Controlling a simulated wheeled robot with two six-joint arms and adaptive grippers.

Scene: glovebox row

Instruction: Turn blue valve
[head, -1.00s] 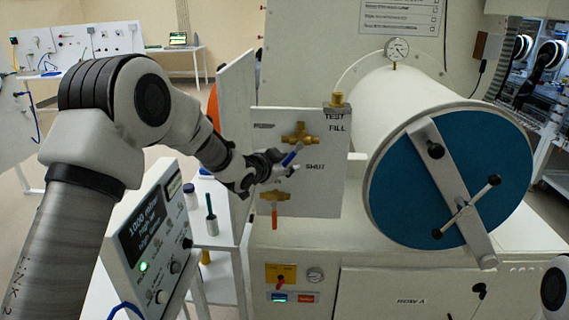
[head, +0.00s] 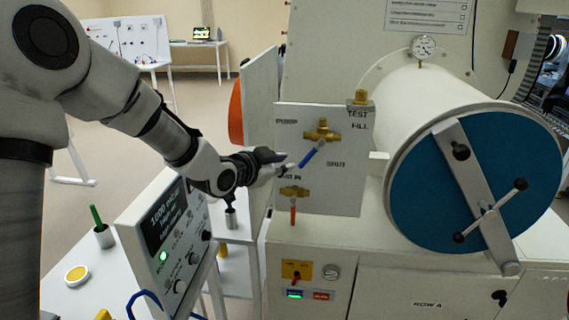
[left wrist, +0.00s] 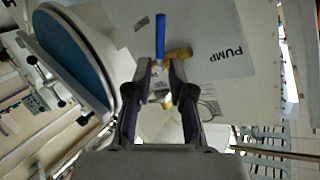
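The blue valve's lever (head: 311,154) slants down and left from its brass body (head: 322,131) on the white panel. My left gripper (head: 288,170) is just left of the lever's lower end. In the left wrist view my left gripper (left wrist: 161,66) has its two fingers apart with nothing between them. The blue lever (left wrist: 160,35) stands upright in that picture just beyond the fingertips, beside the brass body (left wrist: 178,54). Contact with the lever cannot be made out. My right gripper is out of view.
A valve with an orange lever (head: 293,215) hangs below on the same panel (head: 345,195). A large cylinder with a blue door (head: 420,185) stands to the right. A control box (head: 165,235) stands below my left arm. A side panel (head: 259,115) stands left of the valves.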

